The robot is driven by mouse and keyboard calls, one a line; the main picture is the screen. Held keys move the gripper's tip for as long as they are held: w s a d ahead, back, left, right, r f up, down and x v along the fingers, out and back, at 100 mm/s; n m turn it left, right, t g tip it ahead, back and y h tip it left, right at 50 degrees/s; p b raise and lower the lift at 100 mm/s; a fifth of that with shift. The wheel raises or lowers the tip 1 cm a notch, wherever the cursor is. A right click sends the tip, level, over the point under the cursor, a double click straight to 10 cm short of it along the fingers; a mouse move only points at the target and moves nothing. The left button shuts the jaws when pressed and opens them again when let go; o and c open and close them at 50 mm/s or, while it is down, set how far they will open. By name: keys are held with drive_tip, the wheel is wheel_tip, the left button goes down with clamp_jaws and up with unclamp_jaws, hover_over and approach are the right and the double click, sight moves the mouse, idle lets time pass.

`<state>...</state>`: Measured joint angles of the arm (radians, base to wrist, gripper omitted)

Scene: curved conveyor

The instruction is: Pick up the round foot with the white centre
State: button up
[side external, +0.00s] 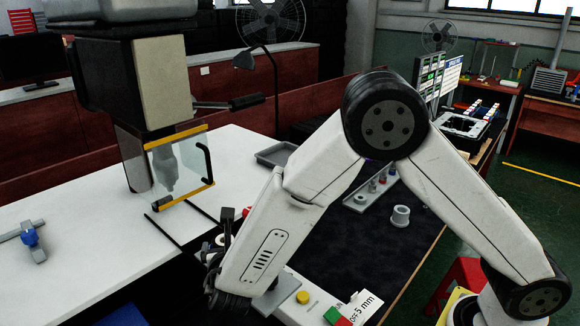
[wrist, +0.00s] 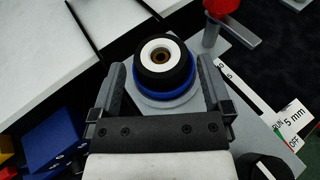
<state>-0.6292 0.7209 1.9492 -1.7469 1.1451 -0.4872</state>
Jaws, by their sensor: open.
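The round foot (wrist: 163,57) shows in the wrist view as a black ring with a white centre and a brass-coloured hole. It sits on a blue ring (wrist: 165,91) above a grey round base (wrist: 164,106). My gripper (wrist: 161,68) is open, with one finger to the left and one to the right of the foot. Dark gaps show between the fingers and the foot, and I see no contact. In the side external view, my arm hides most of the gripper and the foot; only a pale round part (side external: 220,240) shows beside the arm.
In the wrist view, a red-topped part (wrist: 222,8) stands at upper right, blue blocks (wrist: 55,140) lie at lower left, and a black knob (wrist: 270,167) is at lower right. In the side external view, a machine with a clear guard (side external: 180,165) stands left of my arm.

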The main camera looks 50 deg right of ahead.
drive_tip(key=shift+x, duration=1.25)
drive_tip(key=c, duration=1)
drive_tip(key=shift+r, duration=0.15)
drive_tip(key=shift+c, duration=0.2)
drive_tip(key=shift+r, duration=0.85)
drive_tip(key=s+d+r, duration=0.3)
drive_tip(key=s+r, duration=0.8)
drive_tip(key=s, duration=0.2)
drive_tip(key=shift+s, duration=0.4)
